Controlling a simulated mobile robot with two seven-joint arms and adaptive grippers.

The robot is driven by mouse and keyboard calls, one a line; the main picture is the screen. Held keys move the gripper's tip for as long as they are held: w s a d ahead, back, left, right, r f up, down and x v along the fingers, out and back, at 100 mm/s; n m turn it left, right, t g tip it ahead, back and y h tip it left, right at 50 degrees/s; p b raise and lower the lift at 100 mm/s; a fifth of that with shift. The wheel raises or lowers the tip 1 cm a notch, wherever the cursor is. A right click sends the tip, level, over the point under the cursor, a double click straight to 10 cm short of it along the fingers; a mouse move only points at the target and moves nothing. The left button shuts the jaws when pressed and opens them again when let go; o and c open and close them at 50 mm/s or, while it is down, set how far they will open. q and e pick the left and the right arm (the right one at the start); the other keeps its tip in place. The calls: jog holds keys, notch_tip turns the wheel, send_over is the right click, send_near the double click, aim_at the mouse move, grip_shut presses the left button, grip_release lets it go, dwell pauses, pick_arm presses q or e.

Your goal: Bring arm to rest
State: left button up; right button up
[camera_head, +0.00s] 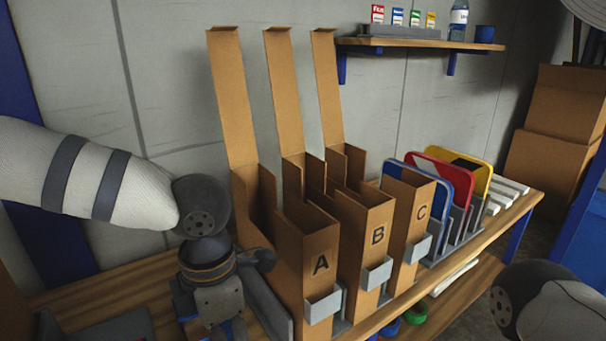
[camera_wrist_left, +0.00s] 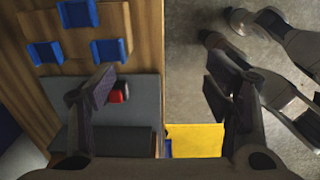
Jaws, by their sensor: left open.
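My left arm comes in from the left in the head view, with its gripper at the bottom left, cut off by the frame's lower edge. In the left wrist view the left gripper (camera_wrist_left: 162,92) has its two fingers wide apart, with nothing held between them.
Tall cardboard boxes marked A (camera_head: 320,264), B (camera_head: 377,236) and C (camera_head: 421,212) stand close beside the left gripper. A rack with blue, red and yellow signs (camera_head: 468,172) is further right. Blue brackets (camera_wrist_left: 108,50) and a yellow panel (camera_wrist_left: 195,138) show in the wrist view.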

pick_arm(q)
jog(key=s+a+f+m+t+y, duration=0.1)
jog(key=s+a+f+m, duration=0.3)
jog(key=f, duration=0.4)
jog(key=s+a+f+m+t+y, duration=0.1)
jog(key=s+a+f+m+y, duration=0.1)
jog(key=a+f+m, duration=0.35)
jog(key=s+a+f+m+g+h, duration=0.1)
jog(key=s+f+m+g, duration=0.1)
jog(key=s+m, duration=0.5)
jog(key=s+f+m+g+h+p, duration=0.1)
jog(key=s+f+m, duration=0.4)
jog(key=s, duration=1.4)
jog(key=m+g+h, duration=0.1)
jog(key=m, duration=0.1)
jog(key=shift+a+f+m+g+p, duration=0.3)
jog(key=shift+a+m, duration=0.05)
pick_arm(e)
jog(key=w+r, duration=0.1)
jog(key=w+r+t, duration=0.1)
jog(key=w, duration=0.1)
jog(key=shift+a+r, duration=0.1)
jog(key=shift+a, duration=0.05)
